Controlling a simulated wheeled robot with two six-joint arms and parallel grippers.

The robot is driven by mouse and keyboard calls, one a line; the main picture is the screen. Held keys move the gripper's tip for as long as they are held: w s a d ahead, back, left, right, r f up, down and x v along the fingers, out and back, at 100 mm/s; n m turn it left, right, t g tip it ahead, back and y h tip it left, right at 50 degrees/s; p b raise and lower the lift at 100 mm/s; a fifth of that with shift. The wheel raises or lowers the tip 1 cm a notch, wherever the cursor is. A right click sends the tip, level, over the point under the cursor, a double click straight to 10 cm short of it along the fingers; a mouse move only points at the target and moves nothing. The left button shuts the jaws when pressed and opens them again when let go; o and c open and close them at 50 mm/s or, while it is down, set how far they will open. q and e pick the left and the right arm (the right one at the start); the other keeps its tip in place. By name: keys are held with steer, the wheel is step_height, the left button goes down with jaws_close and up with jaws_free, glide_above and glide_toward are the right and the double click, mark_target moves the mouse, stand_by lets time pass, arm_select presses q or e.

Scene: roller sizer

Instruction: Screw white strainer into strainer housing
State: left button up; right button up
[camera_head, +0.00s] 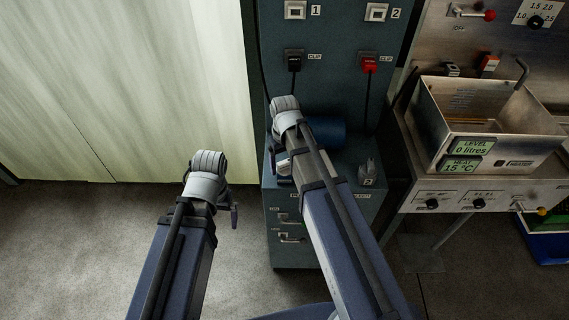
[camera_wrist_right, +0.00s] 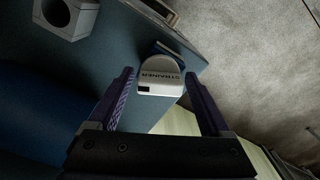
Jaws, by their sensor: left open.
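The white strainer (camera_wrist_right: 160,78), a rounded cap with "STRAINER" printed on it, shows in the right wrist view over the edge of a dark blue-grey surface. My right gripper (camera_wrist_right: 160,78) is open, with its purple fingertips on either side of the strainer and narrow gaps visible. I cannot tell which part is the strainer housing. In the head view, my right wrist (camera_head: 287,118) is over the cabinet's left side and its fingers are mostly hidden. My left gripper (camera_head: 234,212) is open, apart from the cabinet, above the floor.
A dark blue cylinder (camera_head: 328,130) lies on the cabinet ledge behind my right arm. A grey block (camera_head: 367,170) labelled 2 stands right of it. A metal tank (camera_head: 490,118) is at the right. The floor (camera_head: 70,250) at the left is clear.

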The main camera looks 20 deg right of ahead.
steer(key=c, duration=0.9)
steer(key=o, duration=1.2)
steer(key=shift+o, duration=0.2)
arm_select(q)
steer(key=shift+o, duration=0.2)
step_height(320, 180, up, 8)
steer(key=p, duration=0.7)
steer(key=shift+p, duration=0.4)
arm_select(e)
step_height(320, 180, up, 8)
steer(key=shift+f, duration=0.1)
